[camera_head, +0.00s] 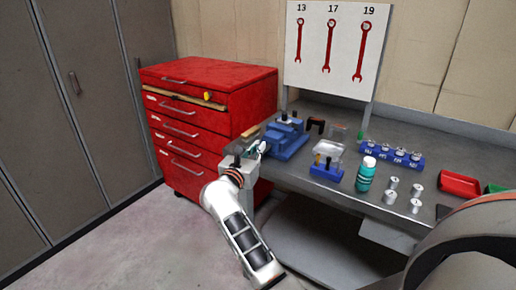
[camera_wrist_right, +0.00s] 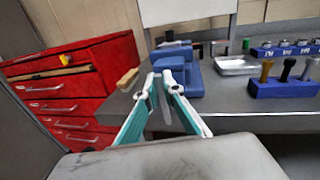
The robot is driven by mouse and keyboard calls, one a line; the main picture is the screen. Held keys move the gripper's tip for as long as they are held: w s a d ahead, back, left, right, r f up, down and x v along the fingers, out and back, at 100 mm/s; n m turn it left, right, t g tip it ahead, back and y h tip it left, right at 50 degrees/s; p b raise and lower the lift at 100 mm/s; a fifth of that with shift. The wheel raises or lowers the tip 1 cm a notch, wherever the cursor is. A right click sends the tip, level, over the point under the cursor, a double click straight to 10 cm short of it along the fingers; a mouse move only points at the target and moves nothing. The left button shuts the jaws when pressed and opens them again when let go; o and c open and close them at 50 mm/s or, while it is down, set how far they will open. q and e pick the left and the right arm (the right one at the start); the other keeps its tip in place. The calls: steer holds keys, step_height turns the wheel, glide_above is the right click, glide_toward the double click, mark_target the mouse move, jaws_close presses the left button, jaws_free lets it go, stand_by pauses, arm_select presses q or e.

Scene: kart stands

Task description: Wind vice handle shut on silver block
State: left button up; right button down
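The blue vice (camera_head: 289,138) stands at the left end of the grey workbench; it also shows in the wrist view (camera_wrist_right: 178,72), just beyond my fingertips. My right gripper (camera_head: 262,147) is at the vice's near left side. In the wrist view its teal-padded fingers (camera_wrist_right: 158,82) converge, with a small gap between the tips. A thin grey piece (camera_wrist_right: 164,106) shows between the fingers, perhaps the vice handle; I cannot tell whether they grip it. I cannot make out a silver block in the jaws. My left gripper is not in view.
A red drawer cabinet (camera_head: 205,115) stands left of the bench (camera_head: 335,195). A wooden handle (camera_wrist_right: 128,79) lies at the bench's left end. A silver tray (camera_wrist_right: 236,65), a blue holder (camera_head: 326,172), a teal bottle (camera_head: 366,177) and several metal cylinders stand to the right.

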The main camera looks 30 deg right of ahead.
steer(key=shift+w+r+n+p, duration=0.1)
steer(key=shift+r+n+p, duration=0.1)
steer(key=shift+n+p, duration=0.4)
steer(key=shift+f, duration=0.2)
steer(key=c, duration=2.2)
jaws_free()
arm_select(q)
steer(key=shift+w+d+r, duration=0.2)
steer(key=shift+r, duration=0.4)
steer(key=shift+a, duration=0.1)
arm_select(e)
steer(key=v, duration=0.7)
steer(key=shift+a, duration=0.25)
